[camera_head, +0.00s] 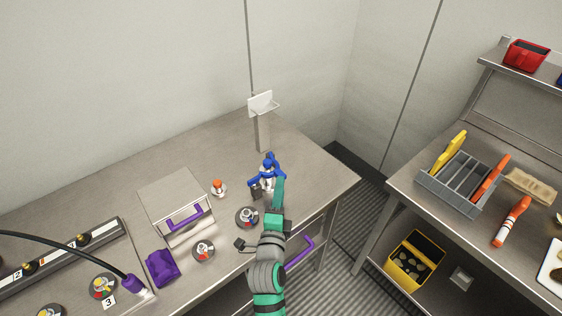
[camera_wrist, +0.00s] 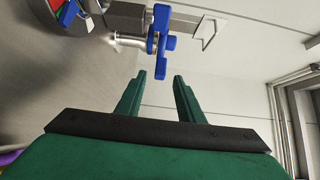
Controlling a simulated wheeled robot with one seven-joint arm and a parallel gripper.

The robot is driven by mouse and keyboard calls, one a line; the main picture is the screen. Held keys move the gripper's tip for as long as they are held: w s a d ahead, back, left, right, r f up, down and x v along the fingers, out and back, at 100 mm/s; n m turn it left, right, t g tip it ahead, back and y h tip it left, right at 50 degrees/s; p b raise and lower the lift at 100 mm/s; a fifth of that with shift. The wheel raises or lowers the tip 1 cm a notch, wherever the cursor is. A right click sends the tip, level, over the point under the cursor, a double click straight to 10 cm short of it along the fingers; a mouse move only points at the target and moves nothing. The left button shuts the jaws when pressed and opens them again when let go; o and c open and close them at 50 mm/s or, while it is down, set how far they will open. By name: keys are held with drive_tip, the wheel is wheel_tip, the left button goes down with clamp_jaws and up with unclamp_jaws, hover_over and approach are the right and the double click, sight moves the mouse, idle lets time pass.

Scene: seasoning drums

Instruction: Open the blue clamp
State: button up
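The blue clamp (camera_head: 256,181) stands near the right end of the long steel table, on a silver pipe fitting in front of a grey post. In the wrist view the blue clamp (camera_wrist: 161,43) shows its lever and knob just beyond and above my fingertips, with a silver fitting at its left.
A round dial (camera_head: 246,217) lies just in front of the clamp. A post with a white bracket (camera_head: 262,104) stands behind. A box with a purple handle (camera_head: 184,217) and an orange-topped valve (camera_head: 218,187) are to the left. A purple handle (camera_head: 300,254) sticks out at the table front.

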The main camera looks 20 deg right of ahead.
sight(282, 172)
drive_tip(key=x, duration=1)
clamp_jaws()
